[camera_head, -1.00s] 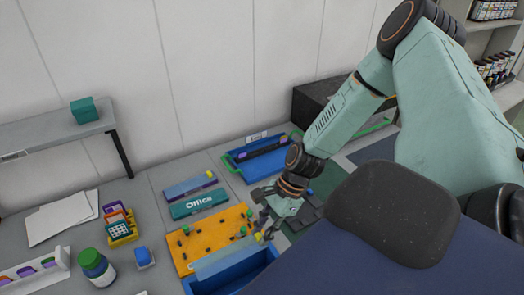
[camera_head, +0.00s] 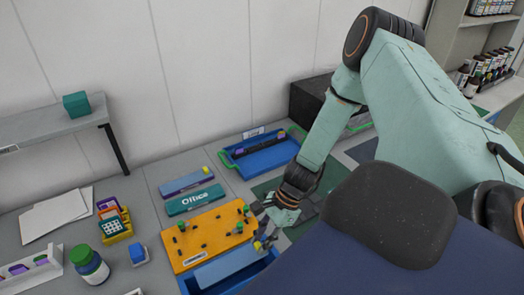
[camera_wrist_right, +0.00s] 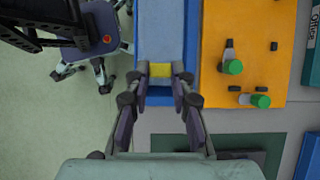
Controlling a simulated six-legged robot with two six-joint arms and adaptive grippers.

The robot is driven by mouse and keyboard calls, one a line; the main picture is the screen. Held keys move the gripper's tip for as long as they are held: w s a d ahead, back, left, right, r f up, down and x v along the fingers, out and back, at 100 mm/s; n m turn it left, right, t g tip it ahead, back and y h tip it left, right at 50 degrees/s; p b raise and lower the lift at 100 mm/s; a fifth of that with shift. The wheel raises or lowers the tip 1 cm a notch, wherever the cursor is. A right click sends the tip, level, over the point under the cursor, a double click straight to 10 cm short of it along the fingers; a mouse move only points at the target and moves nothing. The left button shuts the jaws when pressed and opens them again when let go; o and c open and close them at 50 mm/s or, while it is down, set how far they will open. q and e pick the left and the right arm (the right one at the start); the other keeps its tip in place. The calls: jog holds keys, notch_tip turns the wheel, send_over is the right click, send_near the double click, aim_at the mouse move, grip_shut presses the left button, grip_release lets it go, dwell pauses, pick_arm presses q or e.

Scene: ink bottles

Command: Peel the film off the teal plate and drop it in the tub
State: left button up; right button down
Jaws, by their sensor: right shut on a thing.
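The teal plate (camera_head: 195,200), marked "Office", lies flat on the table behind the orange board, with no film visible on it. The film (camera_head: 228,265) is a pale blue strip with a yellow tab (camera_wrist_right: 160,70). My right gripper (camera_head: 263,243) is shut on the tab end, and the strip also shows in the right wrist view (camera_wrist_right: 162,30), stretching away from the fingertips. The strip is over the blue tub (camera_head: 268,262), hiding much of its inside; I cannot tell whether it touches the tub. My left gripper is out of view.
An orange board (camera_head: 208,238) with green-capped bottles and small black pieces adjoins the tub. A purple-and-blue strip (camera_head: 187,183) with a yellow tab lies behind the teal plate. A blue tray (camera_head: 262,158) stands at the back. A green-capped bottle (camera_head: 90,264) stands left.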

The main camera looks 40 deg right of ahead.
jog(key=shift+w+f, duration=0.15)
jog(key=shift+f, duration=0.1)
jog(key=shift+a+r, duration=0.1)
jog(key=shift+a, duration=0.05)
jog(key=c, duration=1.6)
grip_release()
jog(key=o, duration=0.5)
jog(key=shift+c, duration=0.2)
jog(key=shift+o, duration=0.3)
jog(key=o, duration=0.3)
jog(key=shift+o, duration=0.5)
